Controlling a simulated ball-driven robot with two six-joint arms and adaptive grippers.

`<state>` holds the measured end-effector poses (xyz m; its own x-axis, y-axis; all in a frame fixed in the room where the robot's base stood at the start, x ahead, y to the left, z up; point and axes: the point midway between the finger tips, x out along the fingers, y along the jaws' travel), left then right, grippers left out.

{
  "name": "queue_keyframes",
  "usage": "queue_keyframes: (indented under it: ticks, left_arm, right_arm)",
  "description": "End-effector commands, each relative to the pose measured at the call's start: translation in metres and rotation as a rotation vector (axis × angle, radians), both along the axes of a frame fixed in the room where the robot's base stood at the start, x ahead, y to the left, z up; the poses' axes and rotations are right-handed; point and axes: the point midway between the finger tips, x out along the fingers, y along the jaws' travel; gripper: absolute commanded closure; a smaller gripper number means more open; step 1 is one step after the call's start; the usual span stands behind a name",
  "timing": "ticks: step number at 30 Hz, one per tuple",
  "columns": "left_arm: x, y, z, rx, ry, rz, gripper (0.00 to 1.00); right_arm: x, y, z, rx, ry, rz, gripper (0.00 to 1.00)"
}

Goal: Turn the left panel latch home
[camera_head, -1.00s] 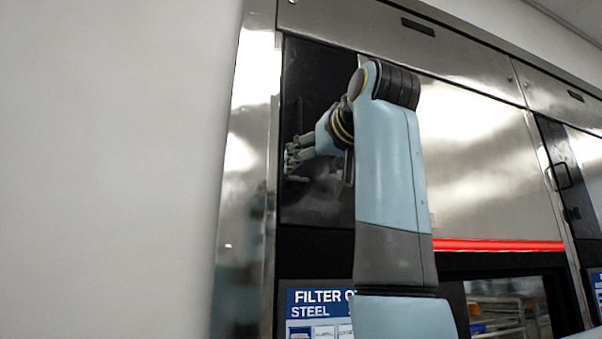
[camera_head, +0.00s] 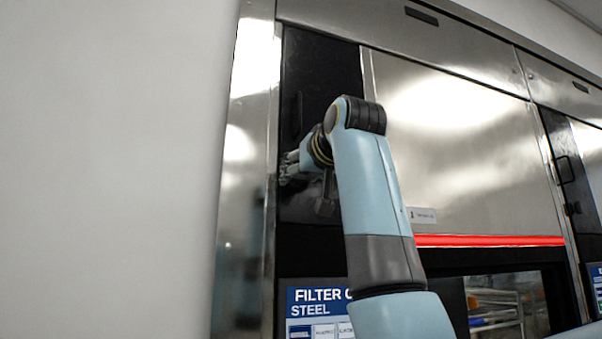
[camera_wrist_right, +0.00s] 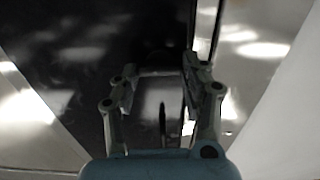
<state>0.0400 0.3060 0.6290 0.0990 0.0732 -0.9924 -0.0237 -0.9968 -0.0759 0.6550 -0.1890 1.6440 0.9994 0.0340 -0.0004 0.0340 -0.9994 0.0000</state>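The left panel (camera_head: 318,75) is a glossy black door in a steel frame, with a thin dark vertical handle (camera_head: 299,115) near its left edge. My right gripper (camera_head: 287,168) is in front of the panel's lower half, below that handle. In the right wrist view my right gripper (camera_wrist_right: 160,90) has its fingers wide apart, facing the black panel (camera_wrist_right: 65,75). A thin dark upright shape (camera_wrist_right: 163,118) shows between the fingers; I cannot tell whether it is the latch or a reflection. My arm hides part of the panel, and the latch is not clearly seen. My left gripper is not in view.
A broad steel panel (camera_head: 460,150) with a red light strip (camera_head: 490,240) below it stands to the right. A blue label sign (camera_head: 315,310) is below the black panel. Another black panel (camera_head: 565,165) with a handle is at far right. A plain wall (camera_head: 110,170) fills the left.

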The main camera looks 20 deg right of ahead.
Motion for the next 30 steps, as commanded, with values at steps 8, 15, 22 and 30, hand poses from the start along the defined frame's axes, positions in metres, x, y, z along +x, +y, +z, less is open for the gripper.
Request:
queue_keyframes:
  ticks: [8,15,22,30]
  left_arm:
    - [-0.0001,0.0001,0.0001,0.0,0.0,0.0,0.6]
    - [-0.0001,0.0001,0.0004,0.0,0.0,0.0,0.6]
    - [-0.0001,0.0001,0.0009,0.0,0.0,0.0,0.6]
    - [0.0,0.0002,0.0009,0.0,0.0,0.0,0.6]
  right_arm:
    - [-0.0002,0.0001,0.0002,-0.001,0.0,0.0,0.87]
    - [-0.0001,0.0003,0.0004,-0.049,-0.002,0.0,0.87]
    - [0.0002,0.0011,0.0004,-0.192,-0.008,0.0,0.87]
    - [0.0,0.0023,0.0,-0.44,-0.016,0.0,0.87]
